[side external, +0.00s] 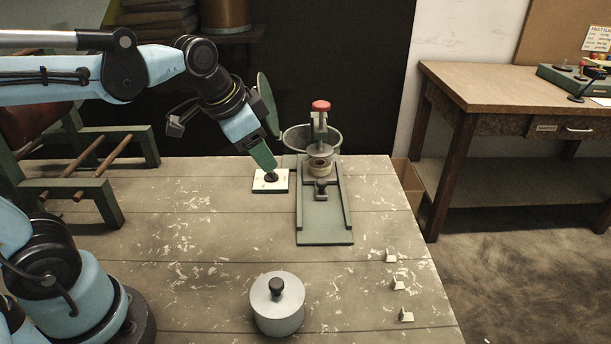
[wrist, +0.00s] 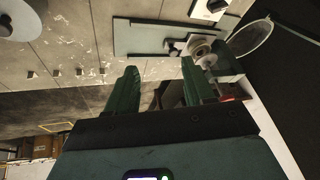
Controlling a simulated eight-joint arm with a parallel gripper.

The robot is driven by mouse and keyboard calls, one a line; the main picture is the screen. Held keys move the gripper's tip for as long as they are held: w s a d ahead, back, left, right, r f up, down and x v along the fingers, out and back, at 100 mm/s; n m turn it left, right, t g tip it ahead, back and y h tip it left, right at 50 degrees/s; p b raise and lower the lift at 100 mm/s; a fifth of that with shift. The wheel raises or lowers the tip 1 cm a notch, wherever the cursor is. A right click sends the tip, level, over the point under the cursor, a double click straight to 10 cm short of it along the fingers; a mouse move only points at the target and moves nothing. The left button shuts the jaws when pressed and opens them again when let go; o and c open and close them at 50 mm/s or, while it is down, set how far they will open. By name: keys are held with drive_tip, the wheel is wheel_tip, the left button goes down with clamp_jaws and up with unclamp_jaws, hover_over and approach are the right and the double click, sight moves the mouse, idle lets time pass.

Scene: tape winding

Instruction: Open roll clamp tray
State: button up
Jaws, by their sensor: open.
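The roll clamp tray is part of a green fixture (side external: 325,225) on the table, a long base with side rails, a small dark knobbed block (side external: 321,188), a pale roll (side external: 319,166) and a red-topped clamp (side external: 320,106). The clamp stands upright over the roll. In the wrist view the fixture (wrist: 150,38) lies beyond my fingertips, with the roll (wrist: 200,47) near the right finger. My gripper (wrist: 160,75) is open and empty, with its green fingers wide apart. In the side view it is left of the fixture, over a white square plate with a black knob (side external: 270,187).
A grey lidded cylinder (side external: 277,305) stands at the table's front. Several small pale blocks (side external: 397,284) line the right edge. A mesh ring (side external: 297,139) is behind the fixture. A green rack (side external: 105,165) stands at left. The table between cylinder and fixture is clear.

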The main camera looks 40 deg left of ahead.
drive_tip(key=w+r+m+g, duration=0.2)
drive_tip(key=w+m+g, duration=0.1)
drive_tip(key=w+m, duration=0.5)
drive_tip(key=m+g, duration=0.2)
drive_tip(key=m, duration=0.4)
hover_over(322, 181)
wheel_tip(322, 181, down, 4)
wheel_tip(322, 181, down, 12)
drive_tip(key=shift+f, duration=0.1)
clamp_jaws()
